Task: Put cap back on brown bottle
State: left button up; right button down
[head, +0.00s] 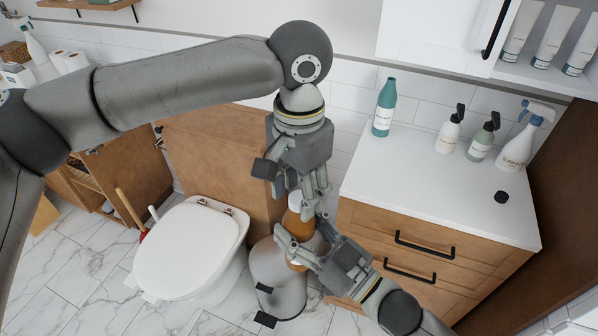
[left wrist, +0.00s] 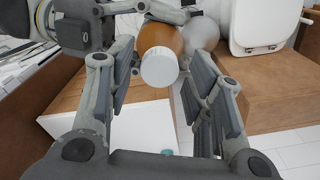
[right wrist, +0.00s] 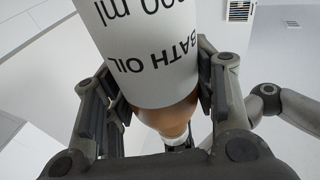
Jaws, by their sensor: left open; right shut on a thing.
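The brown bottle (head: 297,228) is held in my right gripper (head: 300,243), whose fingers close on its sides. In the right wrist view its white "BATH OIL" label (right wrist: 148,45) is large and upside down, and the brown shoulder narrows towards the lower edge. A white, cap-like top (head: 295,200) stands at the bottle's upper end; it also shows in the left wrist view (left wrist: 158,71), in line with the brown body. Whether it is fully seated I cannot tell.
A small dark round object (head: 501,197) lies on the white countertop (head: 415,185), near several bottles at its back. A grey bin (head: 278,275) stands on the floor below my grippers. The toilet (head: 190,250) is to the left. The countertop's front is clear.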

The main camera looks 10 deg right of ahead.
pick_arm(q)
jog(key=shift+f, duration=0.3)
jog(key=shift+c, duration=0.5)
grip_shut()
jog(key=m, duration=0.9)
jog(key=shift+o, duration=1)
grip_release()
notch_tip(320, 180, up, 12)
